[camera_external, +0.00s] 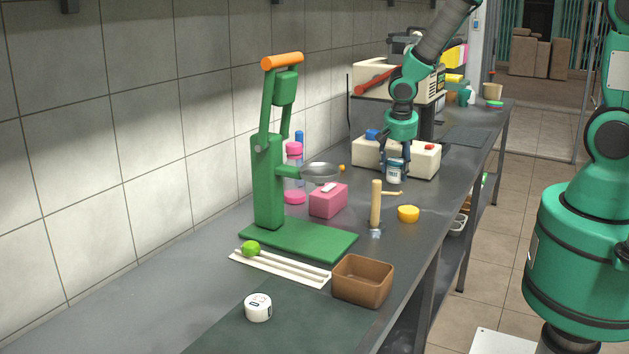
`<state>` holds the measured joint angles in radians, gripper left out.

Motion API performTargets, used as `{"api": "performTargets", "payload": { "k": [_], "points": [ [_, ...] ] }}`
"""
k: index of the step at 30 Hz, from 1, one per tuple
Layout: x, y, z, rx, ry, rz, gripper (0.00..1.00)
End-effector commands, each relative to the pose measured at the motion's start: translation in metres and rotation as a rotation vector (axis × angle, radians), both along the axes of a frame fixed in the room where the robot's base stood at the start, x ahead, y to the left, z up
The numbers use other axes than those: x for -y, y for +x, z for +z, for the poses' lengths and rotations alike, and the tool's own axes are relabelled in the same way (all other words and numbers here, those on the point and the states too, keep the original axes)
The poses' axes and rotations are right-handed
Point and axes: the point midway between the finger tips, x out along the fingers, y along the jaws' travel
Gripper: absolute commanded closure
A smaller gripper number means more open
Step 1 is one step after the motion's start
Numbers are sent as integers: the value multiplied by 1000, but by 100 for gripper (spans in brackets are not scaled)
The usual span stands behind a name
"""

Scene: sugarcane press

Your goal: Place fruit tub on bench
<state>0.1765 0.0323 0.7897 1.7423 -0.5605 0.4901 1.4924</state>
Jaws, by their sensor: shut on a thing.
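My gripper (395,162) points down at the far part of the bench, with its fingers shut around a small white tub with a dark blue label (394,175). I take this to be the fruit tub; its print is too small to read. It is upright in front of a cream box. I cannot tell whether its base touches the grey bench (450,187) or hangs just above it. The fingers hide its upper sides. Another round white tub (258,307) with a printed lid stands at the near end of the bench.
The cream box (425,160) stands close behind the held tub. The green press (268,180), pink box (328,201) and brown bin (362,281) are nearby. Clear bench lies right of the tub.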

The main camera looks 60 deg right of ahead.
Motion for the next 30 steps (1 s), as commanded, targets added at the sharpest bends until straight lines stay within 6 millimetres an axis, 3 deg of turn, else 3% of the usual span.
{"api": "performTargets", "payload": {
  "k": [11,21,30],
  "points": [
    [1,2,0,1,0,-1,79],
    [0,1,-31,0,0,1,79],
    [0,2,-34,1,0,-1,79]
  ]
}}
